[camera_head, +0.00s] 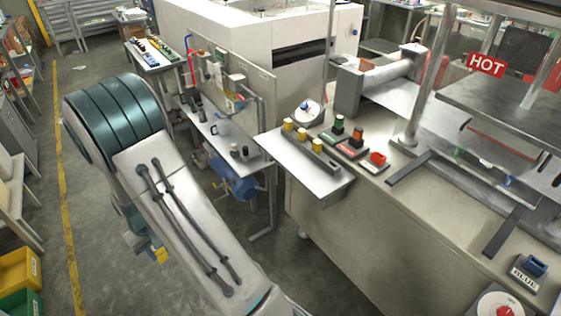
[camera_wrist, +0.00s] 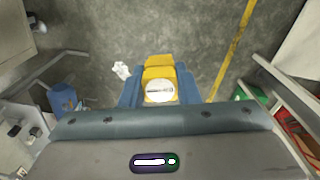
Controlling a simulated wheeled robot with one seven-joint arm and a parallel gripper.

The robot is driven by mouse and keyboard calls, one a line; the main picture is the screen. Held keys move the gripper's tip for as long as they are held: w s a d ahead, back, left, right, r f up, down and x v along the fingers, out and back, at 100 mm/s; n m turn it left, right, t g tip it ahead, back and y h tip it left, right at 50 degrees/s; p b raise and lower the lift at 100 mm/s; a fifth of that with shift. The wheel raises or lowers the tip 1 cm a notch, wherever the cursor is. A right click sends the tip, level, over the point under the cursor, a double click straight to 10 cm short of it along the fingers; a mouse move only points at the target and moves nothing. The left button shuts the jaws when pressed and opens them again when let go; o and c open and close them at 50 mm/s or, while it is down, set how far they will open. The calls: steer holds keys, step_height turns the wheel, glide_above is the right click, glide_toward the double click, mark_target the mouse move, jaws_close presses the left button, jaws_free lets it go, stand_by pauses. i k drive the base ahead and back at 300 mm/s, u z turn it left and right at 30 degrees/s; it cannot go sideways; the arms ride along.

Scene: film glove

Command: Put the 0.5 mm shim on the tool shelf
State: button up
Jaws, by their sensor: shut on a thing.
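My gripper (camera_wrist: 160,90) is shut on a yellow block with a white round face (camera_wrist: 160,92), held between blue fingers above the floor. Its marking is too small to read, so I cannot tell whether it is the 0.5 mm shim. In the head view, the yellow block (camera_head: 158,254) shows partly behind my arm, low on the left and well apart from the machine. A steel side shelf (camera_head: 318,182), possibly the tool shelf, juts from the machine front. Several yellow-topped pieces (camera_head: 302,134) stand in a row on it.
Green, orange and red-handled pieces (camera_head: 357,138) stand beside the shelf on the machine top. A HOT sign (camera_head: 487,64) hangs at the right. A bench (camera_head: 225,145) with a pegboard stands behind the shelf. Yellow and green bins (camera_head: 20,272) are at lower left. Open floor lies around my arm.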

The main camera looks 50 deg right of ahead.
mark_target(290, 160)
steer(key=z, duration=1.4)
